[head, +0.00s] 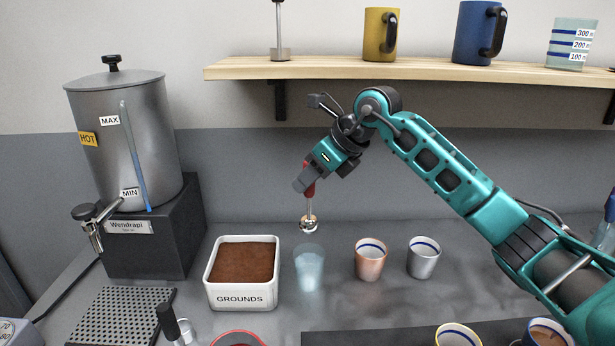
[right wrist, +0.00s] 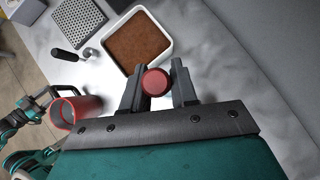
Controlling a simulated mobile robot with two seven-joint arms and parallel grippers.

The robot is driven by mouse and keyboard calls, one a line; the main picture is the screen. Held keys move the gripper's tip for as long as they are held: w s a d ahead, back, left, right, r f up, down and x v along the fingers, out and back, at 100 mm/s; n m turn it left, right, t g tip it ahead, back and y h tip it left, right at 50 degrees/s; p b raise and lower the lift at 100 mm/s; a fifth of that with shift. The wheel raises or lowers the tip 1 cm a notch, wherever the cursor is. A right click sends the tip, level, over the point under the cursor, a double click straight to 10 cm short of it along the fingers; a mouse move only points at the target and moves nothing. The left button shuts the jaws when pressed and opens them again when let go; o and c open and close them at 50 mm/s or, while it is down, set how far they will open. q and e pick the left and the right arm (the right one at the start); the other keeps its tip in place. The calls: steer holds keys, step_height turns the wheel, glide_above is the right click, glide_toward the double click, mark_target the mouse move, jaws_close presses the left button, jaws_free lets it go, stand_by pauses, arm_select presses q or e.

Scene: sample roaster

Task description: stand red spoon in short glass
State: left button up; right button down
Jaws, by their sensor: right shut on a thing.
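The red spoon (head: 309,190) hangs almost upright, red handle up and metal bowl down. My right gripper (head: 304,182) is shut on its handle. In the right wrist view the round red handle end (right wrist: 155,82) sits between the two fingers. The short glass (head: 309,270), pale blue and see-through, stands upright on the counter. The spoon's bowl is above the glass rim, apart from it. The glass cannot be made out in the right wrist view. Part of my left gripper (right wrist: 38,103) shows beside a red cup (right wrist: 78,112); its jaws are unclear.
A white grounds box (head: 241,298) stands just left of the glass. A copper cup (head: 370,262) and a silver cup (head: 423,259) stand to its right. A wooden shelf (head: 350,67) runs above. A grey urn (head: 125,140) stands at the left.

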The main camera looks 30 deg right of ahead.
mark_target(310, 218)
arm_select(q)
steer(key=shift+s, duration=0.1)
arm_select(e)
step_height(310, 218, down, 5)
steer(key=b, duration=0.3)
steer(key=shift+f+b, duration=0.7)
steer(key=shift+f, duration=0.05)
steer(key=shift+f+b, duration=0.5)
steer(key=shift+f, duration=0.25)
steer(key=shift+f+b, duration=0.5)
steer(key=shift+f, duration=0.25)
steer(key=shift+f+b, duration=0.95)
steer(key=shift+f, duration=0.45)
arm_select(q)
step_height(310, 218, down, 5)
steer(key=w+d, duration=0.1)
steer(key=d, duration=0.1)
steer(key=shift+w+d+h+b, duration=0.25)
steer(key=shift+d+h+b, duration=0.05)
steer(key=shift+d+h, duration=0.1)
arm_select(e)
steer(key=shift+f, duration=0.5)
arm_select(q)
steer(key=shift+a, duration=0.1)
steer(key=shift+f, duration=0.1)
arm_select(e)
steer(key=c, duration=0.8)
jaws_free()
